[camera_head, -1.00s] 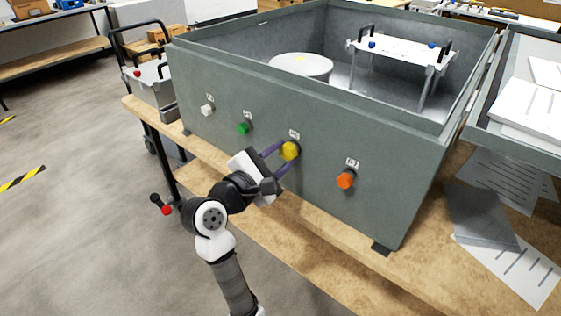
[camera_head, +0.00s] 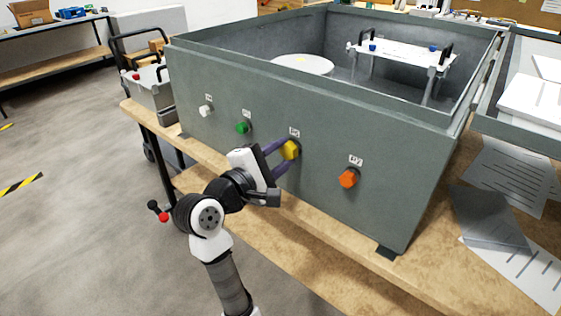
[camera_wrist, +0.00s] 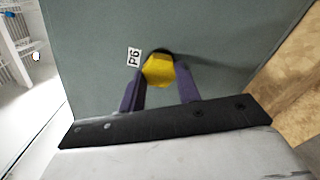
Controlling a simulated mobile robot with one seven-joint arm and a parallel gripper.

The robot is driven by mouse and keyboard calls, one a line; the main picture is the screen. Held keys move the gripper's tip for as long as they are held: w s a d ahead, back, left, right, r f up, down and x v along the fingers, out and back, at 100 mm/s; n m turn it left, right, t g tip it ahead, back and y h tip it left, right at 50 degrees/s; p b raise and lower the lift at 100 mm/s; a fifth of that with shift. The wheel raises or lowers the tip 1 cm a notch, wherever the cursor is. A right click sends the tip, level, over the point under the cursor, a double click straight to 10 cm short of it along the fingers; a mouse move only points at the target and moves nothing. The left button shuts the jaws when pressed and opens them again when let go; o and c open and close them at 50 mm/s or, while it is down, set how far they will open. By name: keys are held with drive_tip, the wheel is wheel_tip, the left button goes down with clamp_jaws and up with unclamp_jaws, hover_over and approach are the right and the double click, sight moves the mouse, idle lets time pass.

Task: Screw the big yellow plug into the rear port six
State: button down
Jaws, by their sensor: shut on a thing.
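The big yellow plug (camera_head: 290,150) is at a port on the front-facing wall of the grey-green analyser box (camera_head: 230,105). In the wrist view the yellow plug (camera_wrist: 159,70) has a hexagonal head, and a label reading P6 (camera_wrist: 133,57) is beside it. A dark ring shows behind its head; how deep it sits in the port cannot be told. My gripper (camera_head: 283,157) has its purple fingers on either side of the plug, shut on it.
On the same wall are an orange plug (camera_head: 348,178) to the right, and a green plug (camera_head: 242,127) and a white plug (camera_head: 205,111) to the left. The box stands on a wooden bench (camera_head: 290,222). Papers (camera_head: 510,175) lie at right.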

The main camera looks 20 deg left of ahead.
drive_tip(key=shift+a+m, duration=0.1)
drive_tip(key=shift+m, duration=0.2)
drive_tip(key=c, duration=1.4)
unclamp_jaws()
drive_tip(key=shift+r, duration=0.15)
drive_tip(key=o, duration=0.5)
drive_tip(key=shift+b+v, duration=0.3)
drive_tip(key=shift+v, duration=3.2)
